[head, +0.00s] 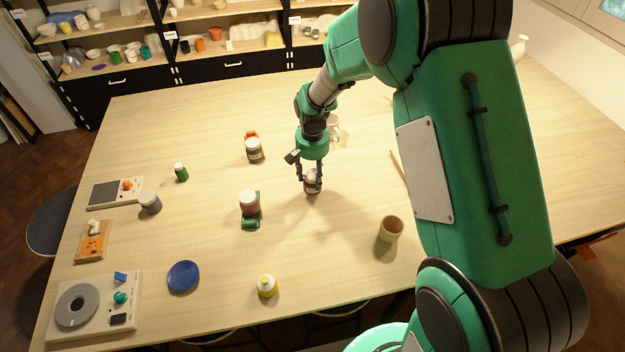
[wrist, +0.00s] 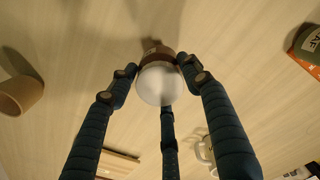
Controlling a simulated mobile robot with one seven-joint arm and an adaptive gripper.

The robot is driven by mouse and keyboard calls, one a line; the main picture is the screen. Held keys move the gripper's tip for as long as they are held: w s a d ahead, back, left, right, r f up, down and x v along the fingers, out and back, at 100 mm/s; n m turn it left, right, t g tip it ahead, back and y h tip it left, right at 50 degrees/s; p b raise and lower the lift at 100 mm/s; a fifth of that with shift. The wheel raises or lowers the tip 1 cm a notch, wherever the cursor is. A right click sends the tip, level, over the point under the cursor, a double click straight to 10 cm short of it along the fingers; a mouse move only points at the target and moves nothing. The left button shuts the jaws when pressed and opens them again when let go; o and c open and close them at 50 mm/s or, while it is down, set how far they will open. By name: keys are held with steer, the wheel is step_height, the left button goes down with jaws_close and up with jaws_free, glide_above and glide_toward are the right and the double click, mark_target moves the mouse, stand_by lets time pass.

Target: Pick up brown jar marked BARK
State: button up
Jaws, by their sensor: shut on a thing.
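A small brown jar (head: 312,187) with a pale lid stands upright near the middle of the wooden table. My gripper (head: 311,174) points down over it and is shut on it, fingers around its upper part. In the wrist view the white lid (wrist: 156,85) faces the camera, between the fingertips. A strip of the brown body (wrist: 157,54) shows beyond the lid. Its label cannot be read. I cannot tell whether the jar touches the table.
A dark jar (head: 254,152) with an orange piece behind it stands left of my gripper. A tan cup (head: 391,229) stands to the right. A pale mug (head: 334,128) is behind my gripper. Table around the held jar is clear.

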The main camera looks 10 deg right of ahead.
steer(key=s+d+r, duration=0.1)
steer(key=s+r, duration=0.1)
steer(key=s, duration=1.4)
steer(key=shift+d, duration=0.2)
